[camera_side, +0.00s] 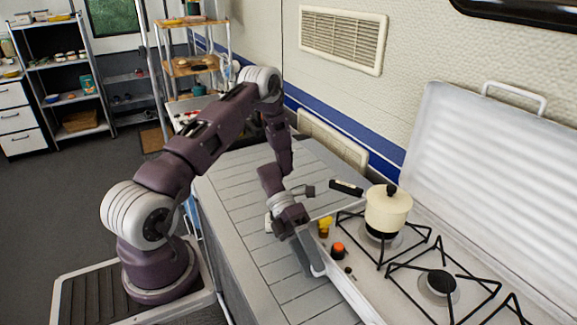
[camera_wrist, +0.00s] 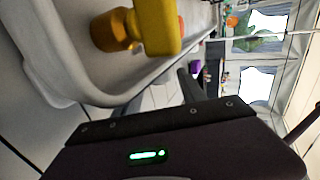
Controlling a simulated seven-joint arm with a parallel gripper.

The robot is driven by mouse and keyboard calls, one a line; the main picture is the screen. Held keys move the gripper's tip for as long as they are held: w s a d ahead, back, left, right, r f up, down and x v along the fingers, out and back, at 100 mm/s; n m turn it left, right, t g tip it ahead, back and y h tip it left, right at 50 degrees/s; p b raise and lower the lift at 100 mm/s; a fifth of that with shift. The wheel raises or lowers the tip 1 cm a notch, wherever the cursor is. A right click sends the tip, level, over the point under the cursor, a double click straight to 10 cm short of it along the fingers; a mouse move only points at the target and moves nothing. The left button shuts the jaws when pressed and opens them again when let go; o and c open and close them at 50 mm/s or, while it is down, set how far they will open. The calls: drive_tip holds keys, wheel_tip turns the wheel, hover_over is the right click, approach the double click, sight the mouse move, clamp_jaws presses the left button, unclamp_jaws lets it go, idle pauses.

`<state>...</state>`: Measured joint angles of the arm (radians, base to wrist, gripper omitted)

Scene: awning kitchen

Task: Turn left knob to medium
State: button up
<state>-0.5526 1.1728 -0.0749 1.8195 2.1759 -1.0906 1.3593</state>
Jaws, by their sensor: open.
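The yellow knob (camera_side: 325,226) is the left one on the stove's front (camera_side: 352,292). It shows large and close at the top of the wrist view (camera_wrist: 135,30), with its bar standing out from a round base. An orange-red knob (camera_side: 338,249) sits to its right; an orange spot, likely this knob, shows in the wrist view (camera_wrist: 231,20). My gripper (camera_side: 303,246) is open, low beside the stove front and just left of the yellow knob. It looks empty and apart from the knob. Its fingertips are not clear in either view.
A cream pot (camera_side: 388,212) with a dark handle stands on the left burner, behind the knobs. Black grates (camera_side: 440,283) cover the hob. The raised white lid (camera_side: 500,180) stands behind. The slatted counter (camera_side: 245,195) to the left is mostly clear.

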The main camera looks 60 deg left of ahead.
drive_tip(key=y, duration=0.2)
drive_tip(key=r+y, duration=0.1)
drive_tip(key=y, duration=0.1)
drive_tip(key=shift+d, duration=0.4)
drive_tip(key=y, duration=0.4)
drive_tip(key=shift+d, duration=0.3)
drive_tip(key=w+a+r+n+t+y, duration=0.1)
drive_tip(key=w+a+r+n+t, duration=0.2)
drive_tip(key=r, duration=0.4)
drive_tip(key=w+r+n+t+y, duration=0.2)
drive_tip(key=w+r+n+t, duration=0.1)
drive_tip(key=r+n, duration=0.35)
drive_tip(key=w+a+r+n+t+y, duration=0.1)
drive_tip(key=w+a+r+n+t, duration=0.2)
drive_tip(key=r, duration=0.5)
drive_tip(key=s+r+n+y, duration=0.1)
drive_tip(key=s+r+n, duration=0.2)
drive_tip(key=s+n, duration=0.3)
drive_tip(key=s+r+n+g+y, duration=0.1)
drive_tip(key=s+r+n+y, duration=0.1)
drive_tip(key=s+r+n, duration=0.2)
drive_tip(key=s+n, duration=0.3)
drive_tip(key=n, duration=0.4)
drive_tip(key=shift+s+a+g, duration=0.2)
drive_tip(key=shift+a+g, duration=0.1)
drive_tip(key=shift+r, duration=0.1)
